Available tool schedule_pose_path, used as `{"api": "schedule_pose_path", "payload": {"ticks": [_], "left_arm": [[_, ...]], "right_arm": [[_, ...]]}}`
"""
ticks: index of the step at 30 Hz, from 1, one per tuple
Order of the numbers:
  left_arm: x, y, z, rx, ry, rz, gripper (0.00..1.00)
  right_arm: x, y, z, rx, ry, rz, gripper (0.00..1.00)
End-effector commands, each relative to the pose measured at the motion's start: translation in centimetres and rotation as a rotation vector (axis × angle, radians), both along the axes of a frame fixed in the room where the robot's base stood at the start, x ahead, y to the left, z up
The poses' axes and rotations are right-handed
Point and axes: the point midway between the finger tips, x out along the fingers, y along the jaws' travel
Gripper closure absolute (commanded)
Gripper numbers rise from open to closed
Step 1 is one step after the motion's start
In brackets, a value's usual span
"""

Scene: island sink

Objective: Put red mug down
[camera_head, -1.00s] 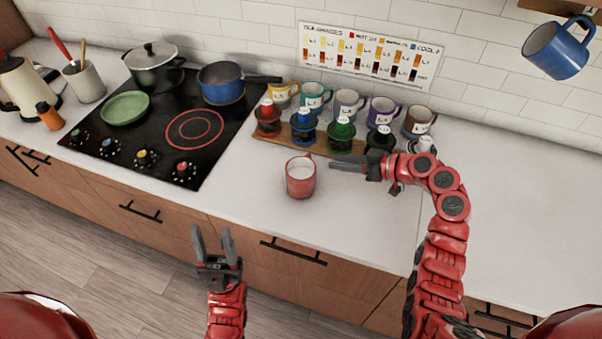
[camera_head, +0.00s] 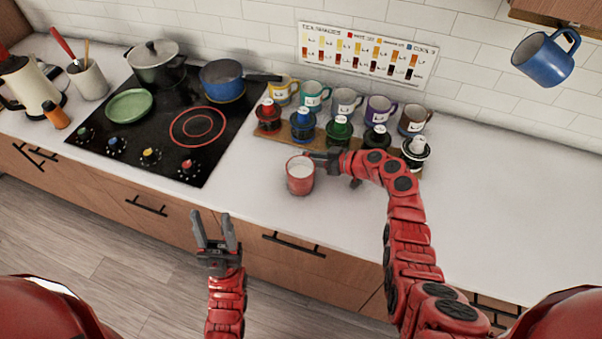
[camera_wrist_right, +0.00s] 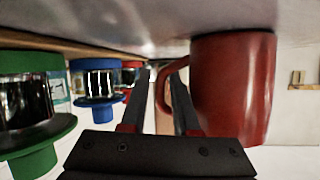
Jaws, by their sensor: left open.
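The red mug (camera_head: 300,176) stands upright on the white counter in front of the stove's right side, with pale contents inside. In the right wrist view, which is upside down, the red mug (camera_wrist_right: 235,88) fills the right side, its base at the counter. My right gripper (camera_head: 314,156) is at the mug's back right, by its handle. Its fingers (camera_wrist_right: 160,80) are apart, with the handle between them and one finger seeming to pass through the loop; contact cannot be told. My left gripper (camera_head: 215,225) is open and empty in front of the counter edge.
Behind the mug, a wooden board (camera_head: 287,133) carries several lidded jars, with several labelled mugs in a row behind. The black stove (camera_head: 160,150) is to the left. A blue mug (camera_head: 545,58) shows at upper right. The right counter (camera_head: 500,190) is clear.

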Motion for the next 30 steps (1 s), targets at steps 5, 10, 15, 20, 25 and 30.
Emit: {"api": "schedule_pose_path", "payload": {"ticks": [5,10,15,20,25,30], "left_arm": [[-0.01,0.00,-0.04,0.000,0.000,0.000,0.50],[-0.01,0.00,-0.04,0.000,0.000,0.000,0.50],[-0.01,0.00,-0.04,0.000,0.000,0.000,0.50],[0.00,0.00,-0.03,0.000,0.000,0.000,0.50],[0.00,0.00,-0.04,0.000,0.000,0.000,0.50],[-0.01,0.00,-0.04,0.000,0.000,0.000,0.50]], "right_arm": [[-0.02,0.00,-0.03,0.000,0.000,0.000,0.73],[-0.02,-0.01,-0.02,0.000,0.000,0.001,1.00],[-0.03,-0.03,-0.01,0.000,0.000,0.001,1.00],[-0.03,-0.03,-0.02,0.000,0.000,0.001,1.00],[-0.04,-0.04,-0.03,0.000,0.000,0.001,1.00],[-0.04,-0.04,-0.02,0.000,0.000,0.001,1.00]]}}
